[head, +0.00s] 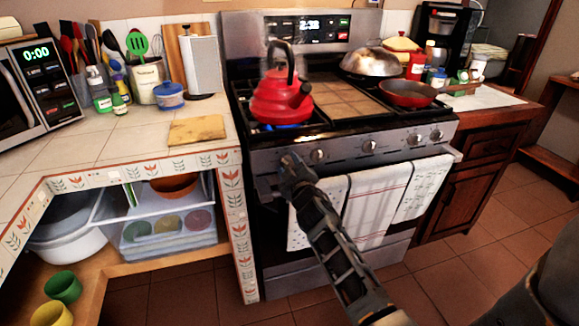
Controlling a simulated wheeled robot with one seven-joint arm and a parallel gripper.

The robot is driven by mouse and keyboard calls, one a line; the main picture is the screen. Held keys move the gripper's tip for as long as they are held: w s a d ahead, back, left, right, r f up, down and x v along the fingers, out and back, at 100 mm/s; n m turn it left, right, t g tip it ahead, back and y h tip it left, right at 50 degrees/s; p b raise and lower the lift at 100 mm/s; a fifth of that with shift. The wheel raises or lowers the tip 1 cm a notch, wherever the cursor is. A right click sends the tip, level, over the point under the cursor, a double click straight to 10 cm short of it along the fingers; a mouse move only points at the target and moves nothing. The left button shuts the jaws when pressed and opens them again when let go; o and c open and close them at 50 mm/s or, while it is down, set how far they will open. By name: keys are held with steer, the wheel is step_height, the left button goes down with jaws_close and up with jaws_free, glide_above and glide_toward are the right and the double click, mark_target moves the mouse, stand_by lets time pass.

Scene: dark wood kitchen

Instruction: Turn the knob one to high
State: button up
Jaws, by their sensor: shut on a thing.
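The stove (345,144) stands in the middle of the head view, with a row of knobs along its front panel. My gripper (287,160) is at the left end of this row, shut on the leftmost knob, which it mostly hides. The knob's turn angle cannot be read. The second knob (317,154) is just to the right of my gripper and free of it. A blue flame (290,126) shows under the red kettle (281,98) on the left front burner.
White towels (365,200) hang from the oven handle below the knobs, right of my arm. The tiled counter (100,135) borders the stove on the left.

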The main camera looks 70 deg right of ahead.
steer(key=o, duration=1)
steer(key=shift+o, duration=0.2)
steer(key=shift+s+a+f, duration=0.15)
steer(key=shift+s+a, duration=0.15)
steer(key=shift+a, duration=0.1)
steer(key=b+v, duration=0.2)
steer(key=v, duration=0.5)
steer(key=shift+b, duration=0.35)
steer(key=shift+d, duration=0.1)
